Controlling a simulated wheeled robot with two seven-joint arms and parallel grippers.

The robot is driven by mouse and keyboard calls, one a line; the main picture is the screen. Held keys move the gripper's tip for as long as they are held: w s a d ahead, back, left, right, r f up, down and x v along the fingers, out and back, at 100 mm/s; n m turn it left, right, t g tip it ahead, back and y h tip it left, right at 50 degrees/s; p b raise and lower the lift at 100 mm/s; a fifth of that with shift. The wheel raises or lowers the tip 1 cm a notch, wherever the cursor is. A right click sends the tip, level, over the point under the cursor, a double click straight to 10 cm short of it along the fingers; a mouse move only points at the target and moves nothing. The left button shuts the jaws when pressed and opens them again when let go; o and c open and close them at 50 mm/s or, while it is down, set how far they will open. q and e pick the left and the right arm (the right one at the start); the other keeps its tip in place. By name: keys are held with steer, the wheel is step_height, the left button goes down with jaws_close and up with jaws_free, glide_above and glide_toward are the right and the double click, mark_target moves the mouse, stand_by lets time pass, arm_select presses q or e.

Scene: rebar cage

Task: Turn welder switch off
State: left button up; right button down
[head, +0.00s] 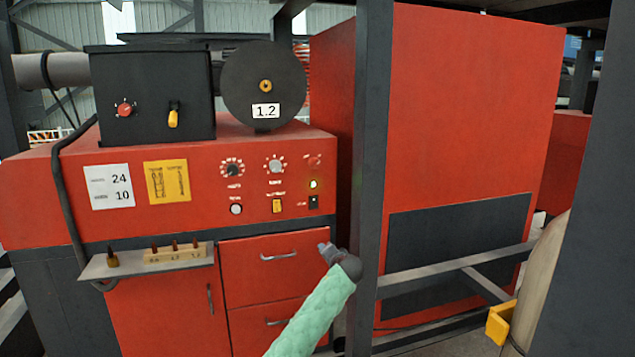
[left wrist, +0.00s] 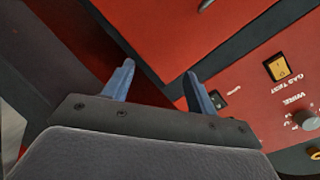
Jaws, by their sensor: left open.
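The red welder (head: 110,220) fills the left of the head view. A small black switch (head: 313,202) sits at the right end of its panel, below a lit yellow-green lamp (head: 313,184). My left gripper (head: 325,248) is below and slightly right of that switch, in front of the drawers. In the left wrist view, the fingers (left wrist: 159,69) are apart with nothing between them. The black switch (left wrist: 218,99) shows just beyond the right-hand finger, which appears apart from it. The switch's position is too small to tell. My right gripper is not in view.
A yellow gas-test rocker (head: 277,206) and knobs (head: 274,166) are left of the switch. A dark upright post (head: 372,150) stands close right of my gripper. A shelf with small tips (head: 175,252) juts out at the lower left.

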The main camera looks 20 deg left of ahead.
mark_target(317, 165)
arm_select(q)
steer(key=w+a+r+y, duration=0.1)
steer(key=r, duration=0.8)
steer(key=w+a+r+n+t+y+p, duration=0.1)
steer(key=w+r, duration=0.1)
steer(key=r, duration=0.8)
steer(key=w+a+r+y+p, duration=0.1)
steer(key=r, duration=0.9)
steer(key=shift+w+r+n+t+y, duration=0.15)
steer(key=shift+w+n+t+y, duration=0.1)
steer(key=shift+n+t+y, duration=0.15)
steer(key=p+x, duration=0.3)
steer(key=x, duration=0.1)
steer(key=shift+w+a, duration=0.15)
steer(key=shift+w, duration=0.1)
steer(key=shift+w+a+f, duration=0.25)
steer(key=shift+w+a, duration=0.05)
steer(key=shift+w, duration=0.1)
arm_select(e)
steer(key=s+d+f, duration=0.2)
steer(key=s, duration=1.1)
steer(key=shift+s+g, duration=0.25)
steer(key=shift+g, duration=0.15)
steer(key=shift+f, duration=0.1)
arm_select(q)
steer(key=c, duration=1)
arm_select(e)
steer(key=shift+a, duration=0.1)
